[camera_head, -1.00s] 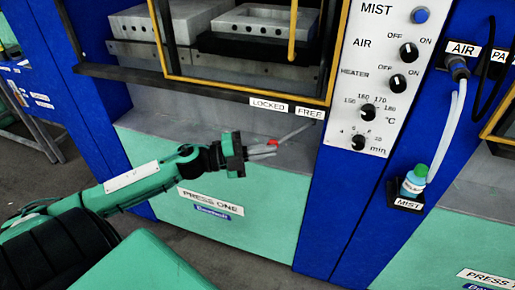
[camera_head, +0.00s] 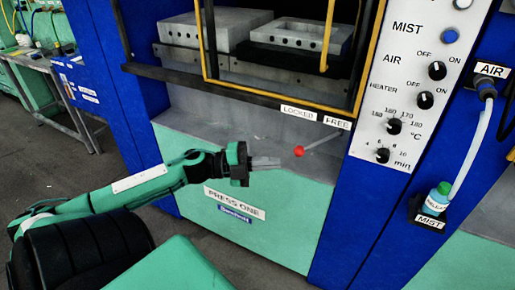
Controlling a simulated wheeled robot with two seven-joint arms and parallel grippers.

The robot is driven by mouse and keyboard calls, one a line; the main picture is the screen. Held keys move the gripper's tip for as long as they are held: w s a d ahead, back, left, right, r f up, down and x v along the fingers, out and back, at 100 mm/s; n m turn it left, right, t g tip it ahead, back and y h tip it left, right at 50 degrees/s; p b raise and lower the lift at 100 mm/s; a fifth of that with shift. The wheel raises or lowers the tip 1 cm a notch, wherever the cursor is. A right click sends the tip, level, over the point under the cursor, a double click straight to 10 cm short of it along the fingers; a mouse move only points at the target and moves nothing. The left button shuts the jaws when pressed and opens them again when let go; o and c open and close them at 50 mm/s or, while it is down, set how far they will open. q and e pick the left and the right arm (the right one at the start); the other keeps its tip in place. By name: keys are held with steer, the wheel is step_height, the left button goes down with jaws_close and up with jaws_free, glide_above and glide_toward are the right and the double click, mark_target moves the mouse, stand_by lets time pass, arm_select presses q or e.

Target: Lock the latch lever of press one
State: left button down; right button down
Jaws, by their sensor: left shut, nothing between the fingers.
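The latch lever of press one (camera_head: 322,140) is a thin grey rod with a red ball knob (camera_head: 299,151) at its lower left end. Its upper end meets the press below the FREE label (camera_head: 337,122); the LOCKED label (camera_head: 298,112) is to the left. My left gripper (camera_head: 278,162) is shut and empty, just left of the red knob, with a small gap in the picture. I cannot tell its depth relative to the knob. The press one front panel (camera_head: 250,225) is green, below the lever. My right gripper is not in view.
The yellow-framed guard (camera_head: 270,96) and a dark bar stand above the lever. A control panel (camera_head: 415,85) with knobs is to the right. The grey ledge left of the lever is clear.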

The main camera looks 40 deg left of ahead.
arm_select(q)
steer(key=v, duration=0.3)
steer(key=shift+w+a+f, duration=0.1)
steer(key=shift+a, duration=0.1)
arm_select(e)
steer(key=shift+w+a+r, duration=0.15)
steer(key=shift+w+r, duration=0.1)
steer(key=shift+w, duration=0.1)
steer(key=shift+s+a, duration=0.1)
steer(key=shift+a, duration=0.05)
